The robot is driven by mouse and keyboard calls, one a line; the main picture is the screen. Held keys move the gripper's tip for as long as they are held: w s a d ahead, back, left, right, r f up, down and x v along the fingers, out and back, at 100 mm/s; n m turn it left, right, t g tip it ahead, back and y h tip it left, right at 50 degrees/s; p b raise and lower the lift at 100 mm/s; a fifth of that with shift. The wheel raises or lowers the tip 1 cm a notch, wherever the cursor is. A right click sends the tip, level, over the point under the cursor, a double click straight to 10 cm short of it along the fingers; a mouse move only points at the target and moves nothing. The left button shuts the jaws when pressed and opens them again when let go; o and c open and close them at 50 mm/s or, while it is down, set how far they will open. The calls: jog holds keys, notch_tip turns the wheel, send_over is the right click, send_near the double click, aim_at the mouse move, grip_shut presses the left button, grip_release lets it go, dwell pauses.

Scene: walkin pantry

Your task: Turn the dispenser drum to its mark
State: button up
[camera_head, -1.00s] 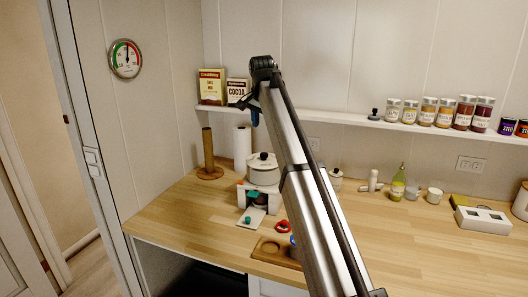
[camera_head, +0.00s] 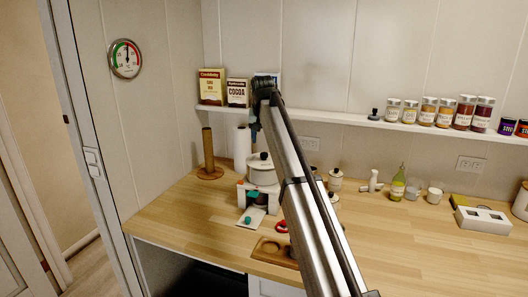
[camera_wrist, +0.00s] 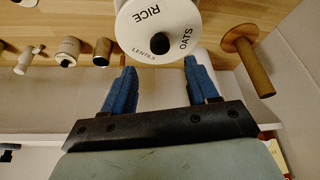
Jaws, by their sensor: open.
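The dispenser drum (camera_head: 262,172) is a white round body with a dark knob on top, seated on a white stand (camera_head: 272,201) on the counter. In the wrist view the drum (camera_wrist: 160,32) shows its lettered face, with RICE, OATS and LENTILS legible, and is cut off by the top edge. My gripper (camera_wrist: 161,78) is open and empty, its two blue fingers spread below the drum's edge in the picture and apart from each other. In the head view my gripper (camera_head: 254,130) hangs above the drum, partly hidden by my arm. I cannot make out the mark.
A brown post on a round base (camera_head: 208,155) and a paper roll (camera_head: 242,145) stand close behind and left of the drum. A shelf (camera_head: 345,121) with boxes and jars runs above. A wooden tray (camera_head: 270,252) lies in front. The counter's left part is clear.

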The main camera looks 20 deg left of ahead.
aim_at(264, 153)
jog(key=x, duration=0.7)
jog(key=shift+f, duration=0.2)
grip_shut()
dwell(0.4)
